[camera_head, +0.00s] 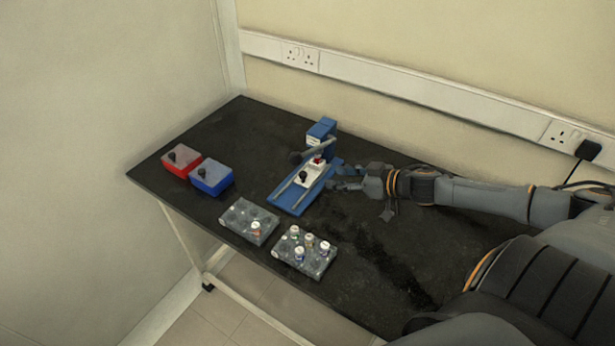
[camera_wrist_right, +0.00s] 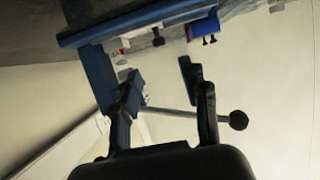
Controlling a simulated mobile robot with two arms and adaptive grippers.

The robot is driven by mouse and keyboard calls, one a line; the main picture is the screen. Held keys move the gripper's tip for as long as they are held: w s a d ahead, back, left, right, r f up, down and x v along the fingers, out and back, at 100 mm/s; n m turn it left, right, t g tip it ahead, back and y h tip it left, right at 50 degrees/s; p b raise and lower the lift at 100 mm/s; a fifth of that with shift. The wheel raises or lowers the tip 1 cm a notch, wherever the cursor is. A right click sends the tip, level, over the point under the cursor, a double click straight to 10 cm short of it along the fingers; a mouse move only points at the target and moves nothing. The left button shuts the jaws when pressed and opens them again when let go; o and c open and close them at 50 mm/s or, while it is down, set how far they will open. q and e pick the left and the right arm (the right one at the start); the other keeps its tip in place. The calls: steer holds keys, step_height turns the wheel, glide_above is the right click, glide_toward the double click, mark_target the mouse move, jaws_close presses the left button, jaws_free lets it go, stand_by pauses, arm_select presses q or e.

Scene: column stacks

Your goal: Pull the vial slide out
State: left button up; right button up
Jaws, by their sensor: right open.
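The vial slide (camera_head: 310,172) is a white block with a black knob (camera_head: 302,175), lying between two rails on the blue press (camera_head: 290,197). A small red part shows at its rear end. The press's grey lever with a dark ball end reaches over the slide's rear. My right gripper (camera_head: 343,178) is open and empty just right of the press, apart from the slide's knob. In the right wrist view, the lever rod (camera_wrist_right: 175,111) crosses the picture behind my open fingers, and the slide's knob (camera_wrist_right: 158,40) shows beyond them. My left gripper is out of view.
A red box (camera_head: 181,160) and a blue box (camera_head: 212,177) stand left of the press. Two grey racks stand at the front, the left rack (camera_head: 248,222) and the right rack (camera_head: 304,251), the latter with several vials. The black table (camera_head: 380,270) is bare at right.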

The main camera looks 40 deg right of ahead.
mark_target(305, 174)
steer(key=x, duration=0.3)
steer(key=shift+x, duration=3.95)
steer(key=shift+s, duration=0.1)
steer(key=shift+c, duration=0.5)
steer(key=shift+p, duration=0.3)
jaws_close()
